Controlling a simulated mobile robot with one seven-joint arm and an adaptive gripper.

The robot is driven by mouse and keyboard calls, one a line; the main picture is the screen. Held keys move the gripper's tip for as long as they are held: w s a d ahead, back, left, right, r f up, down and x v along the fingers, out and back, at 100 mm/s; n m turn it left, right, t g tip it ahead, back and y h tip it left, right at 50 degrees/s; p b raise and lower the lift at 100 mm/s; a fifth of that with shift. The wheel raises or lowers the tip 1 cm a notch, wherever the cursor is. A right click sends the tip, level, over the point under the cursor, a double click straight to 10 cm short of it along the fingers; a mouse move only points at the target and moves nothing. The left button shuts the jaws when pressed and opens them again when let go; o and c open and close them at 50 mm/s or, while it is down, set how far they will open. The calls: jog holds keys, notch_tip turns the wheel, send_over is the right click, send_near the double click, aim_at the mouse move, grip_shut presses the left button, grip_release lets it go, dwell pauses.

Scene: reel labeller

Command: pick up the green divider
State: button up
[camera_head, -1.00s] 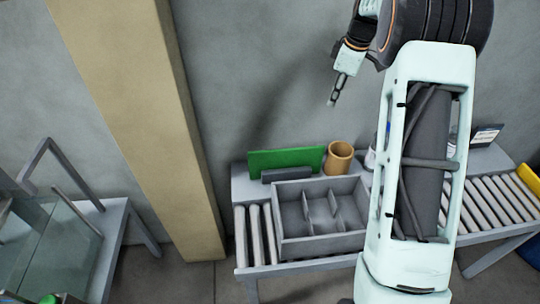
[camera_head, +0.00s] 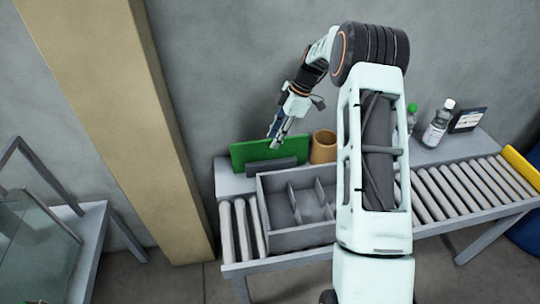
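The green divider (camera_head: 250,151) is a flat green panel standing upright on its long edge at the back left of the conveyor table. A dark grey block (camera_head: 271,165) stands in front of its lower part. My gripper (camera_head: 273,142) is in front of the right part of the divider in the picture, pointing down. I cannot tell whether it touches the divider or whether its fingers are apart.
A grey compartment tray (camera_head: 262,205) sits on the rollers in front. An orange-brown cup (camera_head: 322,147) stands just right of the divider. Bottles (camera_head: 437,125) and a small sign (camera_head: 467,120) stand further right. A tan pillar (camera_head: 125,120) rises at left.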

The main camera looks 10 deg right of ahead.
aim_at(270, 154)
jog(key=x, duration=0.4)
jog(key=shift+s+a+f, duration=0.1)
jog(key=shift+f, duration=0.3)
jog(key=shift+c, duration=0.3)
grip_shut()
